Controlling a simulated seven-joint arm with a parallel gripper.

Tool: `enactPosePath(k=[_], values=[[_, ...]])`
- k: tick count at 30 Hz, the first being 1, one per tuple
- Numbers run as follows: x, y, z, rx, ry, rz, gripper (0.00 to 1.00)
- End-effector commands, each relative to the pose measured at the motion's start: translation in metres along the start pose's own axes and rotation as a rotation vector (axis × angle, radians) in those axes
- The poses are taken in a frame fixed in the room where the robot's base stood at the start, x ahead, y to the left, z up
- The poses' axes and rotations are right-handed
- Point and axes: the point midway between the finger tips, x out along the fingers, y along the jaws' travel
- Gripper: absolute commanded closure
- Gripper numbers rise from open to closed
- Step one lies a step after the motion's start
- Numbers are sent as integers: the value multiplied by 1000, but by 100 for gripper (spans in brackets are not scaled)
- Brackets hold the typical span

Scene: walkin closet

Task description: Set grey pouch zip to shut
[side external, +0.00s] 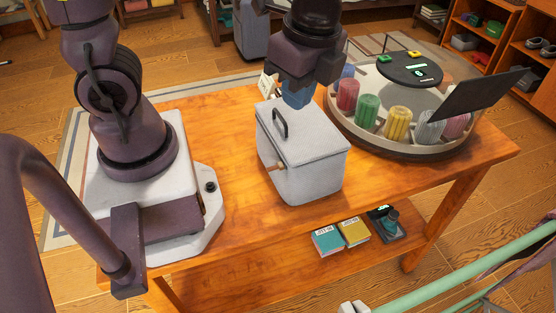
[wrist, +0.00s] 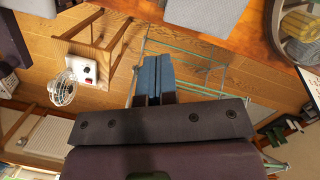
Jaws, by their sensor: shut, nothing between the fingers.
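The grey pouch (side external: 303,160) is a box-shaped, speckled grey case standing upright on the wooden table in the side view. A dark loop handle (side external: 280,123) is on its top. A small copper-coloured tab (side external: 275,166) sticks out at its left face, perhaps the zip pull; I cannot tell how far the zip is shut. My gripper (side external: 298,97) has its blue fingers together and empty, over the pouch's far edge; I cannot tell whether they touch it. The fingers also show together in the wrist view (wrist: 153,78). A grey surface (wrist: 205,14) at that view's top is probably the pouch.
A round tray (side external: 352,140) with several coloured ribbed cylinders and a dark tilted panel (side external: 483,92) stands to the right. Small boxes (side external: 327,241) lie on the lower shelf. The table (side external: 235,150) is bare left of the pouch and in front of it.

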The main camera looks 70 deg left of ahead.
Motion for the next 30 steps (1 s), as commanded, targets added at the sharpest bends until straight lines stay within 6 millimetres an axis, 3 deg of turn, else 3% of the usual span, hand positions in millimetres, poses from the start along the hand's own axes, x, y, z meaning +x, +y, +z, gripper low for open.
enactPosePath(k=[3, 7, 12, 15, 21, 26, 30], values=[[18, 7, -25, 463, -73, 103, 100], [30, 15, -45, 939, -93, 207, 100], [33, 20, -61, 1501, -70, 309, 100], [27, 19, -63, 1745, -56, 331, 100], [24, 17, -59, 2010, -34, 376, 100], [30, 18, -57, 2055, -25, 383, 100], [48, 22, -51, 2054, -23, 387, 100]])
